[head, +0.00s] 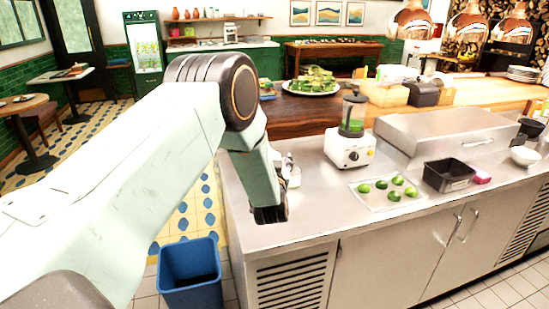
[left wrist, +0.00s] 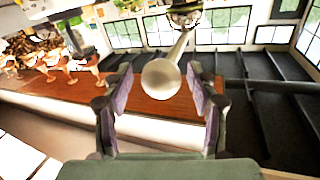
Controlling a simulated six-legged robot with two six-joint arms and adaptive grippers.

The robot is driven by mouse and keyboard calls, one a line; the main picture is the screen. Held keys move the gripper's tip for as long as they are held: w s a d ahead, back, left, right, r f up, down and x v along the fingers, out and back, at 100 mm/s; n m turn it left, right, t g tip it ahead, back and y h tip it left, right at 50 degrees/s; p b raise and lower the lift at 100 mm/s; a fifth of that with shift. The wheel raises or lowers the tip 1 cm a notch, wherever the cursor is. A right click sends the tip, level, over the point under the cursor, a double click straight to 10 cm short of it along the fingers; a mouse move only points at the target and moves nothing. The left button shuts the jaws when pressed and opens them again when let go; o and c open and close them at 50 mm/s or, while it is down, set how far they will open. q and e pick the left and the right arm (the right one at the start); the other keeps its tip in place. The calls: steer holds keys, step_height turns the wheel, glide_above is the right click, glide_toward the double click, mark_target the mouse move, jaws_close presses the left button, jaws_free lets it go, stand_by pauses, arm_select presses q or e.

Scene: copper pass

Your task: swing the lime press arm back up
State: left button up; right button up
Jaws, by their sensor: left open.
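In the left wrist view my left gripper (left wrist: 158,100) is open, with one finger on each side of a pale rounded knob (left wrist: 160,79). The knob is at the end of a light metal lever, which looks like the lime press arm (left wrist: 182,46). A gap shows between the knob and each finger; I cannot tell how deep it sits between them. In the head view a small silver device (head: 291,169), apparently the lime press, stands on the steel counter, partly hidden by my left forearm. My right gripper is out of view.
The steel counter (head: 315,215) carries a blender (head: 350,146), a tray with several limes (head: 395,193) and a black bin (head: 448,175) to the right. A steel cover (head: 445,132) stands behind. A blue bin (head: 190,275) is on the floor.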

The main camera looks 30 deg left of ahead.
arm_select(q)
steer(key=shift+a, duration=0.1)
steer(key=shift+c, duration=0.6)
steer(key=shift+c, duration=0.6)
jaws_close()
